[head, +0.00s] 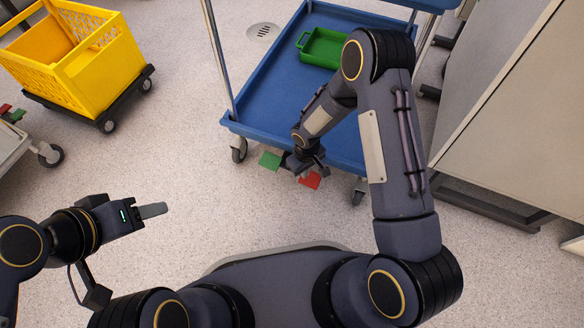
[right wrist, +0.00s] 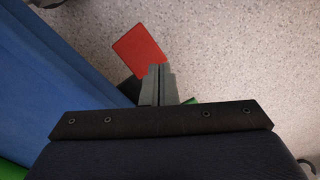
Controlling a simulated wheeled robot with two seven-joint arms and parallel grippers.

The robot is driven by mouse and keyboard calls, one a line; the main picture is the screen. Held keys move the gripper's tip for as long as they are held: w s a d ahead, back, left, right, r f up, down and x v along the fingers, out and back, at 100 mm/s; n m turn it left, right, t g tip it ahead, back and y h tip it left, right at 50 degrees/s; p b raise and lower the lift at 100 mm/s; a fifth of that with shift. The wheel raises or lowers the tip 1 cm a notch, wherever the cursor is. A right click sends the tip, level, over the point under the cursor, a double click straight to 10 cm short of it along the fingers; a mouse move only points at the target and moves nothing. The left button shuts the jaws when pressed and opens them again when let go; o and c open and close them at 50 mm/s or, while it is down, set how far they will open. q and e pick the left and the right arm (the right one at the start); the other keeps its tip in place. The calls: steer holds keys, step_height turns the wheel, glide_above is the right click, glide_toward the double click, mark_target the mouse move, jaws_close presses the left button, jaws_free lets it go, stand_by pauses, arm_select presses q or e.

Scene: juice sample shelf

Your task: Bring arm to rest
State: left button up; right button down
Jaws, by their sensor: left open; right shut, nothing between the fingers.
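My right arm reaches forward over the front edge of the blue cart (head: 262,128). My right gripper (head: 318,172) is just in front of that edge, pointing down. In the right wrist view its fingers (right wrist: 158,84) are together with nothing between them. My left gripper (head: 152,211) is low at the left, above bare floor, open and empty. One finger shows clearly there; the other is mostly hidden.
A red plate (head: 309,181) and a green plate (head: 269,160) stick out low at the cart's front, below my right gripper. A green tray (head: 324,47) sits on the cart. A yellow crate (head: 85,67) stands on a dolly at upper left. A grey cabinet (head: 515,120) is at right.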

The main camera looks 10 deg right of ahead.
steer(key=shift+r+p, duration=0.4)
steer(key=shift+r, duration=0.5)
steer(key=s+d+r+m+t+y, duration=0.15)
steer(key=d+r, duration=0.25)
steer(key=r, duration=0.7)
steer(key=s+d+r+m+t, duration=0.1)
steer(key=s+d+r+m, duration=0.15)
steer(key=r, duration=0.95)
steer(key=s+d+r+m+t+y, duration=0.1)
steer(key=s+r+m+t, duration=0.1)
steer(key=s+r, duration=0.55)
steer(key=s+r+m+t+y, duration=0.1)
steer(key=s+r, duration=0.3)
steer(key=s, duration=0.7)
step_height(320, 180, up, 37)
steer(key=p, duration=3.7)
steer(key=shift+w+r+p, duration=0.15)
steer(key=shift+w+p, duration=0.05)
steer(key=shift+p, duration=0.1)
